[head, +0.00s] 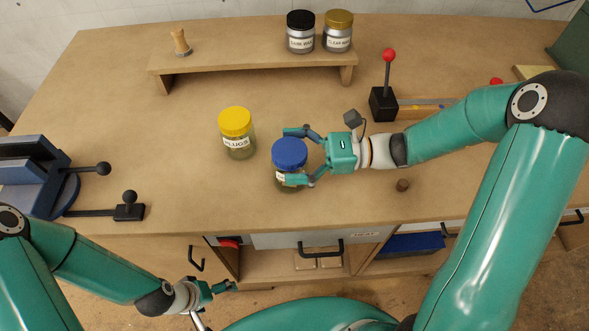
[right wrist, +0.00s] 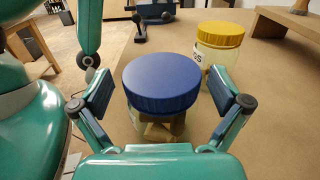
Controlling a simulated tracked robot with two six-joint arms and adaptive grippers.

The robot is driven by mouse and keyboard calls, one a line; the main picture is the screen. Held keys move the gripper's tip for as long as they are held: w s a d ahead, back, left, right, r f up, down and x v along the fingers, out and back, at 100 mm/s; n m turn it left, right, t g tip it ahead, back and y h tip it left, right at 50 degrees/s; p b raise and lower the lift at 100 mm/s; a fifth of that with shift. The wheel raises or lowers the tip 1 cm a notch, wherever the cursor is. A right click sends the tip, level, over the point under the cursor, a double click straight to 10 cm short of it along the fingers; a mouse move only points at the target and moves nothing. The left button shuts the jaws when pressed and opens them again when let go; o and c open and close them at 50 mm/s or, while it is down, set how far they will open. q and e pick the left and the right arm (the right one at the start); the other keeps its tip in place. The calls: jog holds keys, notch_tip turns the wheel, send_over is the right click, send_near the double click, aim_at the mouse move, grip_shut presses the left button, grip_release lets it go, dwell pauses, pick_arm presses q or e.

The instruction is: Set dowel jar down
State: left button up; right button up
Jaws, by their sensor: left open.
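The dowel jar (head: 289,155), a clear jar with a blue lid and wooden pieces inside, stands upright on the bench near the front middle. It also shows in the right wrist view (right wrist: 162,85), its label mostly hidden. My right gripper (head: 296,157) reaches in from the right with one finger on each side of the jar. In the right wrist view its pads (right wrist: 160,92) are spread, with a narrow gap beside the lid on both sides. My left gripper (head: 217,304) is open and empty, low in front of the bench edge.
A yellow-lidded jar labelled PLUGS (head: 237,133) stands just left of the dowel jar. A wooden shelf (head: 250,63) behind carries two wax jars (head: 301,32).

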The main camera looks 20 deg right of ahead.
jog(key=c, duration=1.6)
jog(key=shift+c, duration=0.8)
jog(key=shift+r, duration=0.2)
